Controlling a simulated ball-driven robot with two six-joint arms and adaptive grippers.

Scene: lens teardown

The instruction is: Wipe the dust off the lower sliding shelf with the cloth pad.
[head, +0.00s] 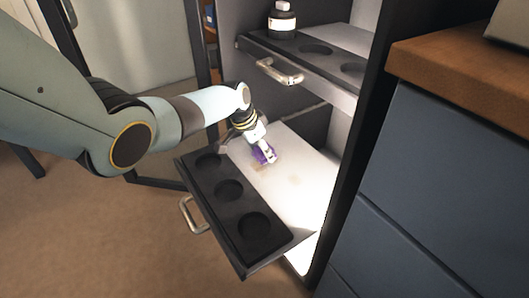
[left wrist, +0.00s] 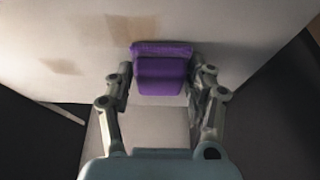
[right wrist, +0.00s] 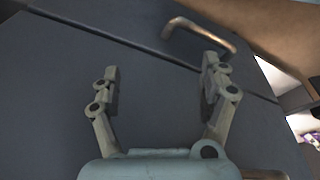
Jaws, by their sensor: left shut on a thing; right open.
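The lower sliding shelf (head: 300,207) is pulled out of the cabinet, with a pale flat surface behind a dark front strip with round recesses. My left gripper (head: 265,153) is shut on the purple cloth pad (left wrist: 162,74), over the shelf's pale surface. The pad appears to touch the surface, though the contact edge is hard to judge. In the left wrist view, one brown dust patch (left wrist: 132,27) lies beyond the pad to the left and a fainter patch (left wrist: 60,67) lies farther left. My right gripper (right wrist: 161,78) is open and empty, facing blue-grey panels.
A blue-grey drawer unit (head: 430,190) with a wooden top (head: 465,68) stands at right. Floor is open at front left.

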